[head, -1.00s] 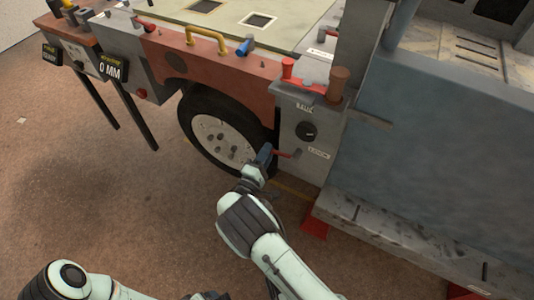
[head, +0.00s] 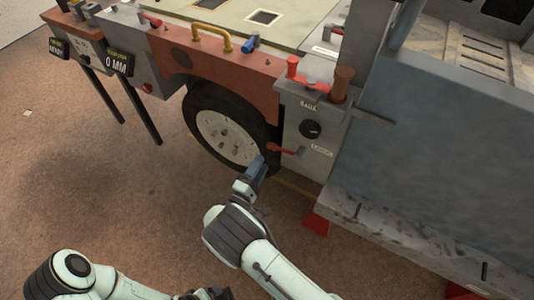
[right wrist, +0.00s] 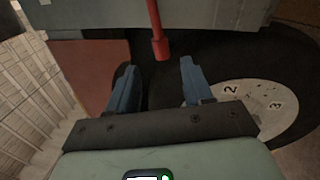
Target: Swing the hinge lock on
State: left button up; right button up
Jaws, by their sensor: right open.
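A red lever (head: 285,150) sticks out to the left from the grey panel (head: 302,108), below a black round knob (head: 311,128) and beside a small label. I take it as the hinge lock. In the right wrist view the lever (right wrist: 155,30) hangs in from the top, its thick end just beyond the gap between my fingers. My right gripper (head: 258,166) is open and empty, a little below and left of the lever's end; the right wrist view shows its blue fingers apart (right wrist: 158,75). A dark part at the bottom edge seems to be my left gripper (head: 208,294), mostly cut off.
A wheel (head: 228,135) stands behind my right gripper, left of the panel. A red handle (head: 293,68) and a brown post (head: 342,82) stand above the panel. A grey step (head: 400,235) juts out at right. Open floor (head: 130,200) lies at left.

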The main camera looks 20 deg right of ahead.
jog(key=v, duration=0.6)
jog(key=shift+s+a, duration=0.1)
dwell(0.3)
